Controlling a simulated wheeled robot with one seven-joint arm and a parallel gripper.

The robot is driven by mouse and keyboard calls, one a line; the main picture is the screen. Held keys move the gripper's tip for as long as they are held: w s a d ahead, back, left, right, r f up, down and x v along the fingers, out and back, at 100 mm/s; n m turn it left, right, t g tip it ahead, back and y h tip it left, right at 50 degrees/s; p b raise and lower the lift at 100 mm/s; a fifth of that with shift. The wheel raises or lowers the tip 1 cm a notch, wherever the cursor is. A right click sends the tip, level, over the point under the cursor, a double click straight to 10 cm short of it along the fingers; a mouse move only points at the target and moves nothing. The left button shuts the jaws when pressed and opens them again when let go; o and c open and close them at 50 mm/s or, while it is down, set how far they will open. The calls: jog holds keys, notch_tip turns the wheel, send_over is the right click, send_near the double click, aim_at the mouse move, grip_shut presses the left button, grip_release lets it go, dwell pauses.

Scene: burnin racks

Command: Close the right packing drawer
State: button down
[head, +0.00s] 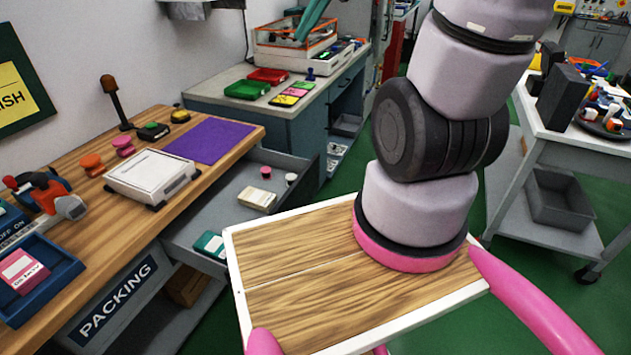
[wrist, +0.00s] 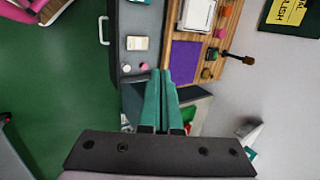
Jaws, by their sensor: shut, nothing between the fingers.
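The right packing drawer (head: 228,190) is grey and stands pulled out from the wooden packing bench. It holds a cream stack (head: 257,199), small round pieces and a teal item (head: 211,245). In the wrist view the open drawer (wrist: 128,58) shows with its pale handle (wrist: 103,30) on the left side. My gripper (wrist: 160,72) has teal fingers pressed together with nothing between them. It shows over the drawer's end in the wrist view, but its height above it is unclear. The teal fingers (head: 311,20) also show at the top of the head view.
The bench top (head: 152,218) carries a purple mat (head: 209,141), a white box (head: 150,177) and a blue tray (head: 38,278). A grey-blue bench (head: 240,107) stands behind the drawer. A grey cart (head: 547,134) stands at right. Green floor is free between them.

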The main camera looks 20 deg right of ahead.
jog(key=w+d+f+m+y, duration=0.1)
jog(key=w+d+f+m, duration=0.2)
jog(key=f, duration=0.4)
jog(key=w+d+f+m+y, duration=0.1)
jog(key=w+d+f+m, duration=0.15)
jog(key=w+f, duration=0.35)
jog(key=w+d+f+m+y, duration=0.1)
jog(key=w+f+m, duration=0.1)
jog(key=f+m, duration=0.35)
jog(key=s+d+f+m+t+h, duration=0.15)
jog(key=d+f+m, duration=0.3)
jog(key=f, duration=0.95)
jog(key=s+d+f+m+t+h, duration=0.1)
jog(key=s+d+f+m, duration=0.15)
jog(key=d+f, duration=0.7)
send_near(309, 182)
jog(key=shift+m+y, duration=0.25)
jog(key=shift+m, duration=0.05)
jog(key=shift+d+f+x, duration=0.1)
jog(key=shift+d+x, duration=0.1)
jog(key=shift+x, duration=1.35)
jog(key=shift+d+f+x, duration=0.15)
jog(key=shift+x, duration=1.4)
jog(key=shift+w, duration=0.1)
jog(key=w+a, duration=1.8)
jog(key=shift+w+a+r, duration=0.1)
jog(key=shift+a, duration=0.05)
